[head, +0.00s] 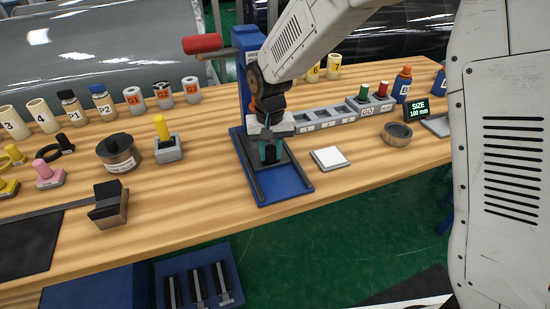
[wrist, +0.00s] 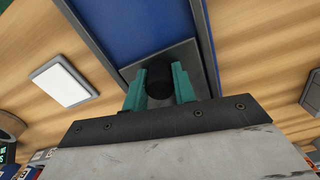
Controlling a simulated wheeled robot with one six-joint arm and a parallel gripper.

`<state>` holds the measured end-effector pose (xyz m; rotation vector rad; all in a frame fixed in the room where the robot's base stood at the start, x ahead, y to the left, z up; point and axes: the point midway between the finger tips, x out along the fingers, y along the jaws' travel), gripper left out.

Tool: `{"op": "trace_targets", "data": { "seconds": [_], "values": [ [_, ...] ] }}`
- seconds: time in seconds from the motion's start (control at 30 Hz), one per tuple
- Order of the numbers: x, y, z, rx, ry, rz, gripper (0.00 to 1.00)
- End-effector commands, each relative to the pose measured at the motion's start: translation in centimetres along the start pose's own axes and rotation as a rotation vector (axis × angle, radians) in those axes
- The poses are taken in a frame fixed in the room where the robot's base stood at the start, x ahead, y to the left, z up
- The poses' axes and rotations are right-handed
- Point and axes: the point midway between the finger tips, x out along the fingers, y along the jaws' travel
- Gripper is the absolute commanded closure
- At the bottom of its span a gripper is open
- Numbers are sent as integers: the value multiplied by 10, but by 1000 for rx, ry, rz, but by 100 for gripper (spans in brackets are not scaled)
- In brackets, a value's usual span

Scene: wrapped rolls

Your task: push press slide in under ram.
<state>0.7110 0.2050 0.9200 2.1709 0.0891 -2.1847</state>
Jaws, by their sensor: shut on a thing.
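The blue press stands on the wooden table, with its column (head: 241,70) at the back and a red lever handle (head: 202,43) at upper left. Its blue base (head: 287,184) has raised side rails and an empty front part. The dark grey slide (wrist: 128,73) lies between the rails, also in the wrist view. My gripper (head: 269,153) points down over it. In the wrist view the green fingers (wrist: 160,84) are shut on the slide's round black knob (wrist: 158,64). My arm hides the ram and part of the slide in the head view.
A white pad on a block (head: 330,157) lies close right of the base. A grey compartment rack (head: 325,119) stands behind it, and a brown ring (head: 397,134) farther right. A grey block with a yellow handle (head: 168,147) stands left. The table's front edge runs just before the base.

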Motion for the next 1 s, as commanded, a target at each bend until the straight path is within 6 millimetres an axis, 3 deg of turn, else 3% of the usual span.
{"op": "trace_targets", "data": {
  "seconds": [0.2,0.23,0.3,0.67,1.0],
  "values": [
    [-2,0,-5,-2,15,-3,100],
    [-3,0,-5,-2,16,-4,71],
    [-3,-1,-5,-1,15,-4,51],
    [-7,0,-3,-1,11,-3,51],
    [-61,0,-4,-1,14,-4,51]
  ]
}}
